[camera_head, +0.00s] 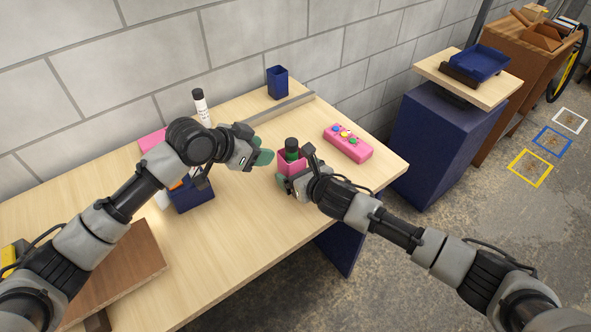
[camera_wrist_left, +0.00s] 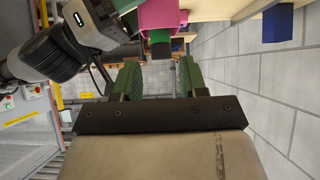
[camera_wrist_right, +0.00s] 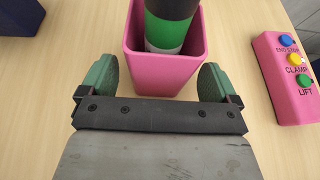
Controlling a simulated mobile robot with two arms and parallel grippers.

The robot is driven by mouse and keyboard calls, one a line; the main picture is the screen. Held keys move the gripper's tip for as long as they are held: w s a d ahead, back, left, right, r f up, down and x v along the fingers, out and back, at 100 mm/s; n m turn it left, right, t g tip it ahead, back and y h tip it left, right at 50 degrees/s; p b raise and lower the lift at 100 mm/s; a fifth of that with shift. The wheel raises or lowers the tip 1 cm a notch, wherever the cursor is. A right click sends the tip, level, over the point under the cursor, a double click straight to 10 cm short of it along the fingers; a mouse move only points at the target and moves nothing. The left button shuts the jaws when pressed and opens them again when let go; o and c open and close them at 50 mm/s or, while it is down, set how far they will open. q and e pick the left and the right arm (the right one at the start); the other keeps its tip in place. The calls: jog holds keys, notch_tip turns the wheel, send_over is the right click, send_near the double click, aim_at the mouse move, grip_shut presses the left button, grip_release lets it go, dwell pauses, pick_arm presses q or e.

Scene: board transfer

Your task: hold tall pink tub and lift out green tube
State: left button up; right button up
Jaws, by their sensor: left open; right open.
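The tall pink tub (camera_head: 294,168) stands on the table in front of my right gripper. The green tube (camera_head: 291,155), with a dark cap, stands in it with its top above the rim. My right gripper (camera_wrist_right: 160,78) is open, one finger on each side of the tub's near part, with small gaps visible. My left gripper (camera_head: 258,158) is open and empty, just left of the tub. In the left wrist view the tub (camera_wrist_left: 158,14) and the capped green tube (camera_wrist_left: 160,36) appear beyond the open left fingers, between them in the picture.
A pink button box (camera_head: 347,143) lies right of the tub. A dark blue cup (camera_head: 277,82) and a grey rail (camera_head: 275,109) are at the back. A blue bin (camera_head: 192,196) and a white bottle (camera_head: 201,107) are near my left arm. A brown board (camera_head: 120,272) lies at front left.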

jog(key=shift+w+a+f, duration=0.25)
jog(key=shift+w+a, duration=0.1)
jog(key=shift+w, duration=0.2)
